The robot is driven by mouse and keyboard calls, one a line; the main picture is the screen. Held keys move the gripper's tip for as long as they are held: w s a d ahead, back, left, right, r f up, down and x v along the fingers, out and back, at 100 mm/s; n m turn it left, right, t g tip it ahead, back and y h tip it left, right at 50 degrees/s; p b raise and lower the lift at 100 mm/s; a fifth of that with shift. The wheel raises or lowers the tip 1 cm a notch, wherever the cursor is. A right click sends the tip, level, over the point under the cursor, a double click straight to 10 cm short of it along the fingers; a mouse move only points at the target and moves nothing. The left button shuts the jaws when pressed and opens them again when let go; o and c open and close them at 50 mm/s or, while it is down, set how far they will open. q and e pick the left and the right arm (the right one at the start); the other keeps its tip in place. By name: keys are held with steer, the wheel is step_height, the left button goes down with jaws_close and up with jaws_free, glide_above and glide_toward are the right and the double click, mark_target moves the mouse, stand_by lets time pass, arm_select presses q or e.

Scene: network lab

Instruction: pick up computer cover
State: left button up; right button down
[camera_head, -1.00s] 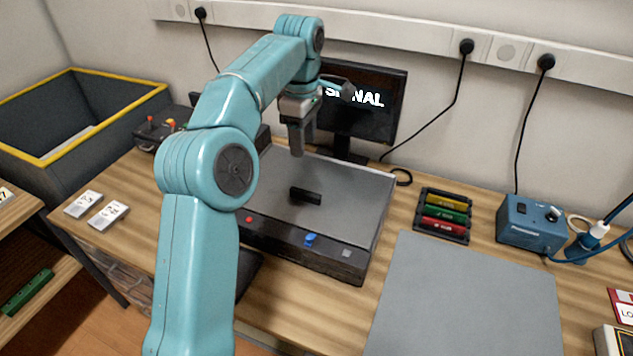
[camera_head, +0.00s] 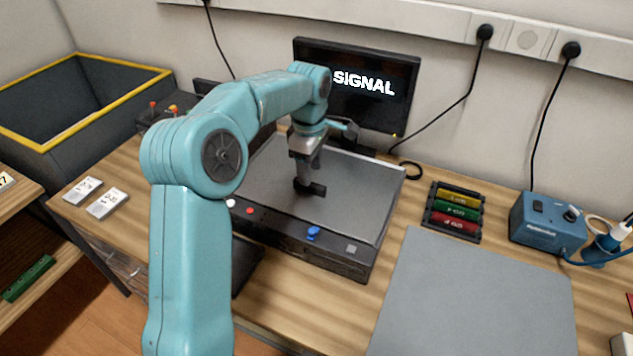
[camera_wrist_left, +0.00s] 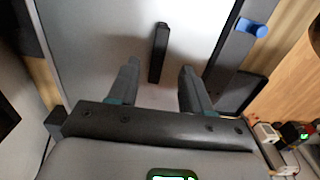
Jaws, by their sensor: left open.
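The computer cover (camera_head: 350,191) is a flat grey panel on top of a dark computer case (camera_head: 297,238) on the bench. A black handle (camera_head: 314,189) stands up from the cover. My left gripper (camera_head: 303,181) is right at the handle in the head view. In the left wrist view the cover (camera_wrist_left: 98,40) fills the middle, and the handle (camera_wrist_left: 159,52) lies ahead of and between the open fingers of my left gripper (camera_wrist_left: 160,82). The fingers do not close on it. My right gripper is not in view.
A monitor reading SIGNAL (camera_head: 356,82) stands behind the case. A rack of coloured modules (camera_head: 453,210), a grey mat (camera_head: 473,295) and a blue box (camera_head: 547,222) are to the right. A yellow-rimmed dark bin (camera_head: 85,100) is at the left.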

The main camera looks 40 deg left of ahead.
mark_target(317, 177)
arm_select(q)
steer(key=f, duration=0.3)
steer(key=shift+w+a+f, duration=0.15)
steer(key=shift+a+f, duration=0.05)
steer(key=shift+f, duration=0.45)
jaws_close()
